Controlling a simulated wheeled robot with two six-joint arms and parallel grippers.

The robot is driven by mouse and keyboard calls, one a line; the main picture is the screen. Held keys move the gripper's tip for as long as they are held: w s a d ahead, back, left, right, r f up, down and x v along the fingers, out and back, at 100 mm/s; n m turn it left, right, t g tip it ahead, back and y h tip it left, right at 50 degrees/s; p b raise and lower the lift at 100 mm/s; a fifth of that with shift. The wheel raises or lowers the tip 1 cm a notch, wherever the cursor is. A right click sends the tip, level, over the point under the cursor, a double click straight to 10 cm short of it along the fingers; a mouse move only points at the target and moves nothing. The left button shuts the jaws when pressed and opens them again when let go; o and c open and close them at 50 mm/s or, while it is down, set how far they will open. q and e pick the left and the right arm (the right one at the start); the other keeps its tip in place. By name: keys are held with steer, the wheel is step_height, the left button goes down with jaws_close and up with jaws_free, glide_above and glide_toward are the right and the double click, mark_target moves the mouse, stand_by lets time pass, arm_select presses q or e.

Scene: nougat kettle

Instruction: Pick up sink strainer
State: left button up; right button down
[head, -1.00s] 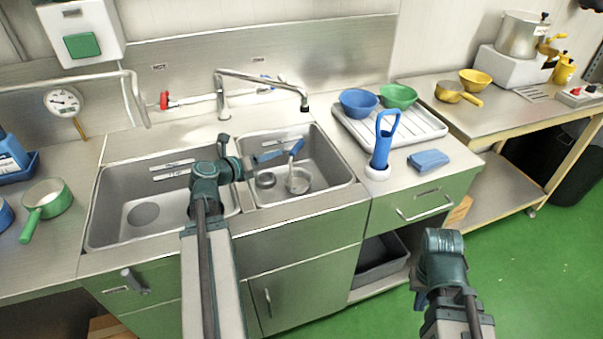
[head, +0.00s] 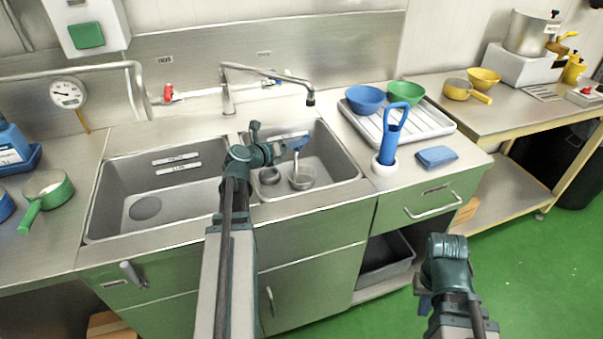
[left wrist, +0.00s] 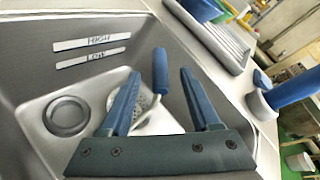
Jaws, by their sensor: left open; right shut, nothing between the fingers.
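A round grey metal piece (left wrist: 67,116), which looks like the sink strainer, sits on the floor of the right sink basin. It also shows in the head view (head: 268,176); I cannot tell whether it is loose or part of the drain. A perforated metal skimmer (head: 301,179) with a blue handle (left wrist: 160,72) stands tilted beside it. My left gripper (head: 292,142) is open above the right basin. In the left wrist view the skimmer's handle appears between its fingers, apart from them, and the round piece lies left of them. My right gripper (head: 424,302) is shut and empty, low in front of the counter.
The faucet (head: 268,78) reaches over the right basin. The left basin (head: 150,190) is empty. A blue-handled tool in a white holder (head: 385,167), a blue sponge (head: 437,156) and a tray (head: 440,126) with bowls are on the right. A green pan (head: 46,190) is at left.

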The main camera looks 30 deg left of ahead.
arm_select(q)
steer(key=b+x, duration=0.1)
steer(key=x, duration=0.3)
steer(key=shift+w+d+f, duration=0.15)
steer(key=shift+w+f, duration=0.05)
steer(key=shift+f, duration=0.05)
jaws_close()
stand_by(1.1)
